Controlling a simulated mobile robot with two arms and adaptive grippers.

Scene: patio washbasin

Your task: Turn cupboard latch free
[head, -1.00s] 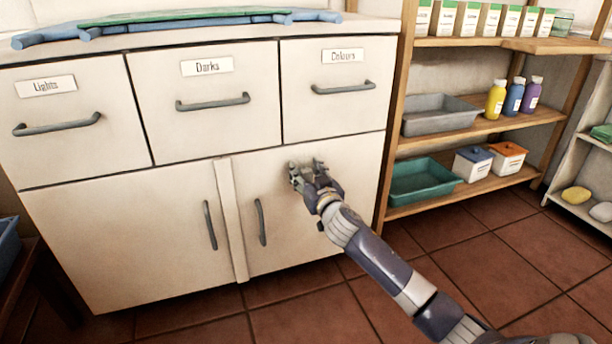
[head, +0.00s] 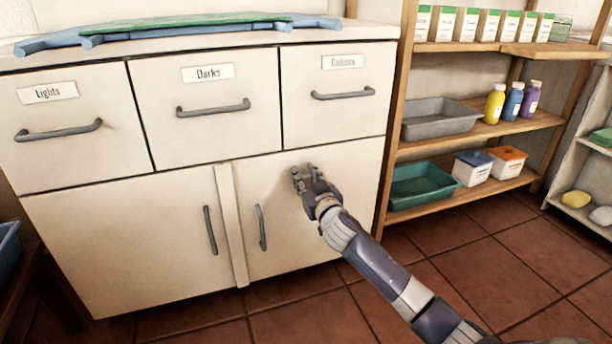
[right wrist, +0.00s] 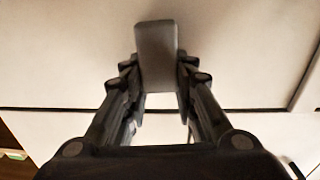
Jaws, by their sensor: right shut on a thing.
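The white cupboard has two lower doors; the right cupboard door (head: 320,225) lies flat in its frame. My right gripper (head: 303,172) is at the upper part of this door, just below the drawers. In the right wrist view its two fingers hold the grey latch (right wrist: 157,50), a short flat bar with a rounded end, between them. The latch points up in that view, across from a dark gap line in the white front. In the head view the gripper hides the latch. My left gripper is not in view.
The right door's handle (head: 261,228) is left of my gripper. Three labelled drawers with grey handles, such as the Colours drawer (head: 338,120), are above. A wooden shelf (head: 470,195) with trays and bottles stands close on the right. The tiled floor in front is clear.

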